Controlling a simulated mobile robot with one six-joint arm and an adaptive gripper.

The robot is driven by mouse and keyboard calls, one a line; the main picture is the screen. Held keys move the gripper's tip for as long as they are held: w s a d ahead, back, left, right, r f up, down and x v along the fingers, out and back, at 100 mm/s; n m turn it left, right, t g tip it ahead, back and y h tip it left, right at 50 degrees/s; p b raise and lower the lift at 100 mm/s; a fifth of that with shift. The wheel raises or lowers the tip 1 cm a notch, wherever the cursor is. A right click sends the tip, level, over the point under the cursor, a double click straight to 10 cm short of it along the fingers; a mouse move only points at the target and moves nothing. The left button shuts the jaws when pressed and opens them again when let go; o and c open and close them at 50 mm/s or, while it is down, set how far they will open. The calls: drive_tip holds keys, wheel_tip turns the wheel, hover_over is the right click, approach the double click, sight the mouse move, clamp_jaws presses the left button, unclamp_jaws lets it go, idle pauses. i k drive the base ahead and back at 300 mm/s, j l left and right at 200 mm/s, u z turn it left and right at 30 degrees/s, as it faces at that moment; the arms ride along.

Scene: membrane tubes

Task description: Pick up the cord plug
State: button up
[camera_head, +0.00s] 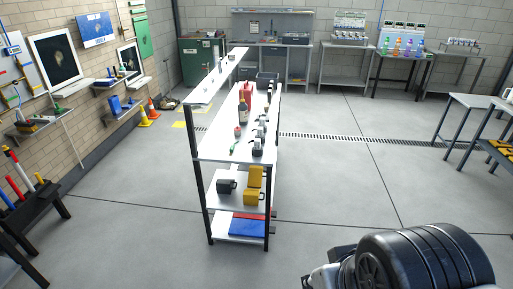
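No cord plug can be made out for sure at this size. A white-topped shelf unit (218,150) stands in the middle of the floor. On its top, a row of small dark and grey items (257,143) lies along the right side; they are too small to name. A small green item (234,146), a small red item (238,131), a dark bottle (242,110) and a red container (246,91) are also on it. My arm shows at the bottom right, well apart from the shelf; my gripper cannot be made out.
Lower shelves hold dark and yellow items (254,195) and a blue item (248,227). A black rack (38,211) stands at left. Traffic cones (146,119) stand near the left wall. Workbenches (346,45) line the back, and tables (480,101) stand at right. The floor between is open.

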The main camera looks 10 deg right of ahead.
sight(258, 146)
drive_tip(key=z, duration=6.05)
drive_tip(key=k+j+z, duration=0.1)
drive_tip(key=k+z, duration=0.2)
drive_tip(key=z, duration=0.2)
drive_tip(key=k+z, duration=0.35)
drive_tip(key=z, duration=0.15)
drive_tip(key=k+l+z, duration=0.15)
drive_tip(key=k+z, duration=0.15)
drive_tip(key=z, duration=0.2)
drive_tip(key=k+l+z, duration=0.25)
drive_tip(key=z, duration=0.25)
drive_tip(key=k+l, duration=0.25)
drive_tip(key=k+l+z, duration=0.1)
drive_tip(key=l, duration=0.3)
drive_tip(key=k+l, duration=0.35)
drive_tip(key=k+l+z, duration=0.1)
drive_tip(key=l, duration=0.25)
drive_tip(key=k+l, duration=0.55)
drive_tip(key=l, duration=0.2)
drive_tip(key=k+l+z, duration=0.1)
drive_tip(key=l, duration=0.25)
drive_tip(key=k+l, duration=0.3)
drive_tip(key=l+z, duration=0.05)
drive_tip(key=l, duration=0.05)
